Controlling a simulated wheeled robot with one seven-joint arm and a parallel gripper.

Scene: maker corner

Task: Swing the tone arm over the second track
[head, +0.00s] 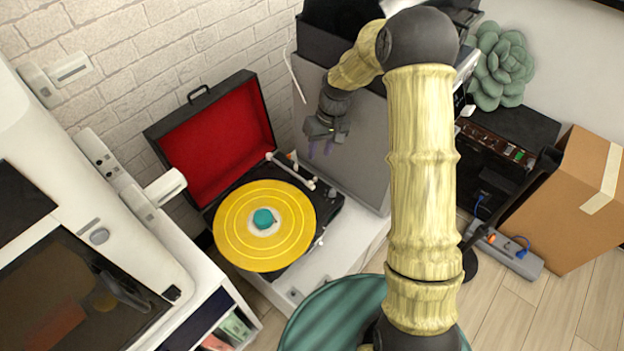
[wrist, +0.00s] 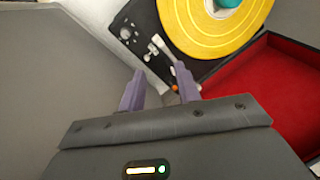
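The turntable (head: 329,210) sits in an open case with a red-lined lid (head: 222,140). A yellow record (head: 240,240) with pale track rings and a teal centre (head: 263,218) lies on it. The white tone arm (head: 290,171) lies beside the record's upper right edge, apart from the rings. My gripper (head: 320,148) hangs above and behind the tone arm in the head view. In the wrist view its two purple fingers (wrist: 160,90) are apart with nothing held between them. The tone arm (wrist: 163,48) shows just beyond the fingertips, partly hidden by the right finger; I cannot tell any contact.
A tall grey panel (head: 345,145) stands close to the right of my gripper. The raised lid stands on the left. A white machine (head: 110,225) fills the left side. A cardboard box (head: 570,205) and a power strip (head: 510,255) are on the floor at right.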

